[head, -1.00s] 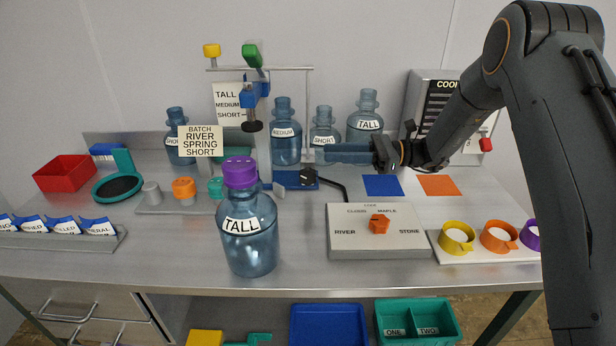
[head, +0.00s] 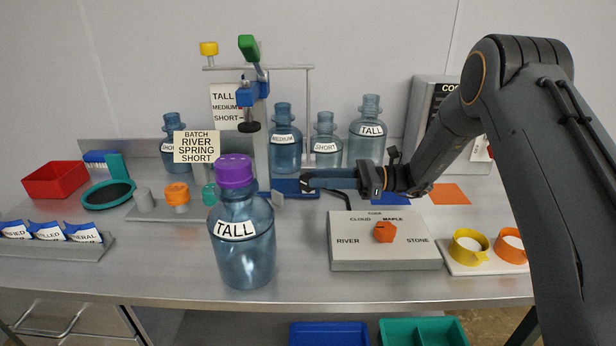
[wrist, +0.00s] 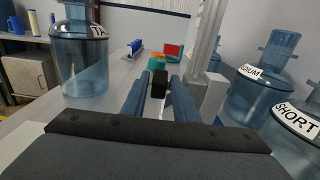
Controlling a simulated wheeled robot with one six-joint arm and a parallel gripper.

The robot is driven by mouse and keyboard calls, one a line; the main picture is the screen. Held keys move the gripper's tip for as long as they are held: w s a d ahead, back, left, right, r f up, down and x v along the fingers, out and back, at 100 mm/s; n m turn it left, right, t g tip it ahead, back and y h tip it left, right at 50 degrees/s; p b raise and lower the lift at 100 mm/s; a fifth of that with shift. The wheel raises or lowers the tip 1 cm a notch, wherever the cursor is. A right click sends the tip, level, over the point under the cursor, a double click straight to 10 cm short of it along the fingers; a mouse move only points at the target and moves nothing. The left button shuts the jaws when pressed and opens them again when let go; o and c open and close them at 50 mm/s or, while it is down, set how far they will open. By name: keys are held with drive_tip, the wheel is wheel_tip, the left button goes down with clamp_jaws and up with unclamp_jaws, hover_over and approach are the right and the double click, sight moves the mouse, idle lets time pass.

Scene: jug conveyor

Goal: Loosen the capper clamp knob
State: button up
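The capper is a grey post (head: 262,150) with a blue carriage (head: 258,95), a green-ended lever (head: 249,47) and a blue base (head: 283,186). A black knob (wrist: 159,84), which I take to be the clamp knob, sits low by the base. My gripper (head: 308,181) has reached in from the right at the base. In the wrist view its two blue fingers (wrist: 159,88) stand apart, one on each side of the knob at their tips. I cannot see clearly whether they touch it. The fingers largely hide the knob in the head view.
A tall jug (head: 246,250) with a purple cap stands in front of the capper. Medium (head: 284,140) and short (head: 325,148) jugs stand close behind my fingers. A grey dial box (head: 385,255) lies in front of my arm. A batch sign (head: 196,147) stands left of the post.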

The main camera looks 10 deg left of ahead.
sight(308, 191)
drive_tip(key=shift+p+x, duration=0.45)
drive_tip(key=shift+x, duration=1.35)
clamp_jaws()
